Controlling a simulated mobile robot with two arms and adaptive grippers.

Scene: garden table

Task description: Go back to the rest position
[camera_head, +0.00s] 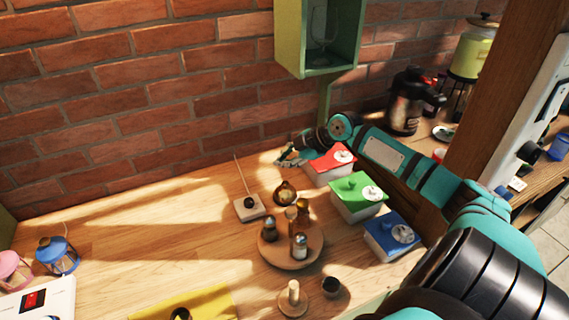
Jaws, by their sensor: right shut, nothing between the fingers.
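My right gripper (291,155) is in the camera_head view at the end of the teal arm that comes in from the right. It is shut and empty, close to the brick wall, at the far left corner of the red-lidded box (328,172). I cannot tell whether it touches that box. The forearm passes behind and above the row of boxes. My left gripper is not in view.
A round wooden stand (272,255) holds shakers. A green cabinet (289,40) hangs above the gripper. Lanterns (58,262) stand far left. The left-middle table (150,235) is clear.

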